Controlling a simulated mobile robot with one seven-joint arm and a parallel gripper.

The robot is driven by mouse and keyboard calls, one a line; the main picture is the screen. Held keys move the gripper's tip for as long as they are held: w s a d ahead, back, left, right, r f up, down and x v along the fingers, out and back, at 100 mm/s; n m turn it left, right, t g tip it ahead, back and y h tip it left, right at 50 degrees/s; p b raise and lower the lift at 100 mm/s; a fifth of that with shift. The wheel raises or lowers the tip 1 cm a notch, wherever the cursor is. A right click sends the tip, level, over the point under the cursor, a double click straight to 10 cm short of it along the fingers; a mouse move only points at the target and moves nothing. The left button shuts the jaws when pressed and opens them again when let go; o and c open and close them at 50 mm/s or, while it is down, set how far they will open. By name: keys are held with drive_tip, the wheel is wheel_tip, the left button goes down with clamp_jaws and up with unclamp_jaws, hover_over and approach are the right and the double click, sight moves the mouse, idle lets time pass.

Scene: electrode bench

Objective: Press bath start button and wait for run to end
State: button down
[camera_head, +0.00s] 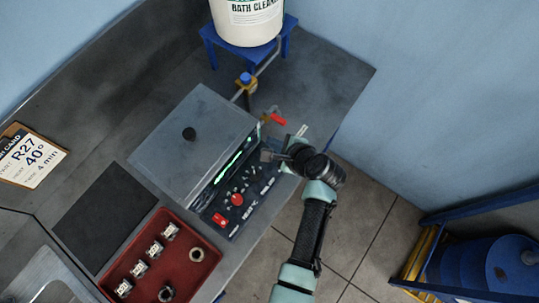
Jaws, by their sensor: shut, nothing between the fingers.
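The bath (193,143) is a grey box with a closed lid and a round black knob on top. Its dark front panel (238,200) carries a green lit strip, small dials, a red round button (237,199) and a red switch (220,220) near the lower left end. I cannot tell which control is the start button. My gripper (268,155) is shut and empty at the panel's upper right end, close to the panel. Whether it touches the panel cannot be told. My wrist hides part of the bench edge there.
A white bath cleaner tub (247,22) sits on a blue stand (209,42) behind the bath. A red-handled tap (278,120) is near my gripper. A red tray (205,269) holds several metal parts. A dark mat (103,216) and a card on a clipboard (28,158) lie left.

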wheel_tip(320, 180, down, 7)
drive_tip(key=b, duration=0.6)
drive_tip(key=shift+f+b, duration=0.4)
drive_tip(key=shift+f, duration=0.15)
idle(1.3)
drive_tip(key=shift+f, duration=0.25)
drive_tip(key=shift+f+b, duration=0.5)
idle(0.6)
drive_tip(key=shift+r+p, duration=0.9)
drive_tip(key=shift+p, duration=0.1)
